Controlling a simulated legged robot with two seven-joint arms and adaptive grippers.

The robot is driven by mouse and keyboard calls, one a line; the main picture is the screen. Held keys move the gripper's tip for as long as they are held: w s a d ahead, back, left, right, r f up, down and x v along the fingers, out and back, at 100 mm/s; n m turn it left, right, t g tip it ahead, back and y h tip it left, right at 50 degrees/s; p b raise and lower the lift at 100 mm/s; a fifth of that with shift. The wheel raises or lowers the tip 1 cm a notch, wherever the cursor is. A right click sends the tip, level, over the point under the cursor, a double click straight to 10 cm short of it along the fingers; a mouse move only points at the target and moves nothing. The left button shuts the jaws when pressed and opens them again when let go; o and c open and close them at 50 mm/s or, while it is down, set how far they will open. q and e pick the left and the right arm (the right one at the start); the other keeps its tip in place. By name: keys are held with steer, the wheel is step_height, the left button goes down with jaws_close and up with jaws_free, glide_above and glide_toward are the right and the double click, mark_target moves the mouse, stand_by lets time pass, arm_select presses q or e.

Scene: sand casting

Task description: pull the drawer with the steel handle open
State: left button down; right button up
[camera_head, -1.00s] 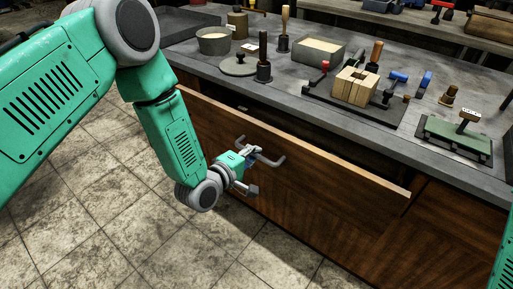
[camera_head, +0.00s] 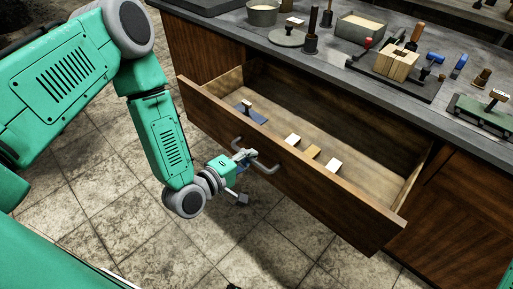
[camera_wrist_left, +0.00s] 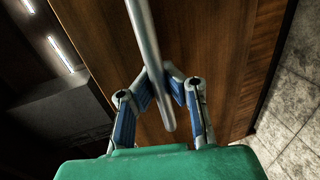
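The wooden drawer (camera_head: 335,203) stands well out from the bench, with its inside showing in the head view. Its steel handle (camera_head: 268,167) is a bent bar on the front panel. My left gripper (camera_head: 243,158) is at the left part of this handle. In the left wrist view the steel handle (camera_wrist_left: 144,32) runs between the two blue-padded fingers of the left gripper (camera_wrist_left: 164,78), which close in on it from both sides. My right gripper is out of view; only a bit of green arm shows at the right edge.
Inside the drawer lie a blue piece with a knob (camera_head: 249,111), a tan block (camera_head: 312,152) and two white blocks (camera_head: 334,165). The grey benchtop (camera_head: 290,58) above carries casting tools and a wooden block mould (camera_head: 396,64). Tiled floor before the drawer is clear.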

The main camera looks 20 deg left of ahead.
arm_select(q)
steer(key=shift+s+f, duration=0.1)
steer(key=shift+s, duration=0.4)
steer(key=c, duration=2.2)
jaws_free()
steer(key=o, duration=0.6)
steer(key=shift+o, duration=0.2)
steer(key=shift+w, duration=0.1)
steer(key=v, duration=1.2)
